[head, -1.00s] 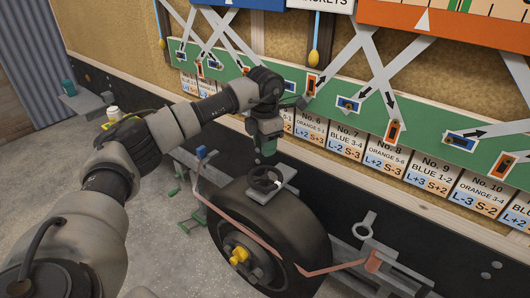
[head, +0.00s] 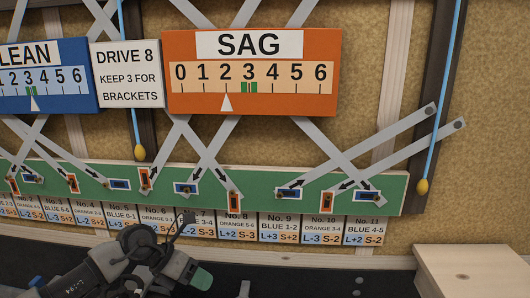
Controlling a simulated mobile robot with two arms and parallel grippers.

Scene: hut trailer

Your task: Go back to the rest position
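My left arm comes in along the bottom edge, left of the middle, in the head view. Its gripper (head: 190,274) is a dark and green shape in front of the dark lower wall, below the row of numbered cards. My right gripper is not in view.
Above is the green strip (head: 300,181) with grey slats and blue and orange tabs. The orange SAG gauge (head: 320,102) has its white pointer near 2; the blue LEAN gauge (head: 75,106) points near 3. A pale wooden box (head: 470,262) stands at lower right.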

